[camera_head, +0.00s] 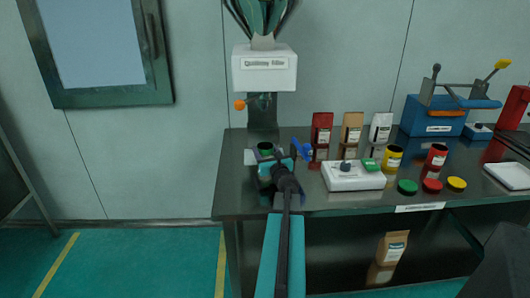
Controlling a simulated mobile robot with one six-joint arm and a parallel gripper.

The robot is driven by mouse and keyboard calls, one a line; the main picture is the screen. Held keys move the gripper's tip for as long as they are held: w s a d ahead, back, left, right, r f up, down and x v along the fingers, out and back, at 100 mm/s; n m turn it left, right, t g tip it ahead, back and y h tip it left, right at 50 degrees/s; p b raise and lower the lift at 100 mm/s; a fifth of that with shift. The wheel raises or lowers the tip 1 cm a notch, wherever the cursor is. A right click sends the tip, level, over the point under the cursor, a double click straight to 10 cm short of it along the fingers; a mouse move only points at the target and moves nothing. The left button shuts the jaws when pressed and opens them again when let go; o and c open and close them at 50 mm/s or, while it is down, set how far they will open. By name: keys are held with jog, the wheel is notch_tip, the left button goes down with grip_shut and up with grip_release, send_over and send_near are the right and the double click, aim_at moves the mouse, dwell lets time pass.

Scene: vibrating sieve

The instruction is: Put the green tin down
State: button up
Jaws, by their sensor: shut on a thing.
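The green tin (265,148) is in the head view, at the left end of the dark table, below the white dispenser. Only its dark open top and part of its upper side show. My gripper (268,156) is shut on the tin. My own arm and wrist cover its lower part, so I cannot tell whether its base touches the table (240,197).
The dispenser (264,68) with an orange knob (240,104) stands behind. To the right are a white device (352,178), yellow (393,158) and red (436,157) tins, green (407,187), red and yellow lids, several bags, and a blue press (435,117).

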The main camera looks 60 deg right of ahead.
jog(key=shift+f, duration=0.15)
jog(key=o, duration=1.1)
jog(key=shift+c, duration=0.2)
jog(key=shift+r, duration=0.25)
jog(key=shift+v, duration=1.5)
jog(key=p+v, duration=0.1)
jog(key=v, duration=0.5)
jog(key=shift+s+a+r+p, duration=0.1)
jog(key=shift+s+p, duration=0.05)
jog(key=shift+p, duration=0.8)
jog(key=shift+p, duration=0.3)
jog(key=p, duration=0.3)
jog(key=shift+s+a, duration=0.15)
jog(key=shift+p+v, duration=1.15)
jog(key=shift+p, duration=2.7)
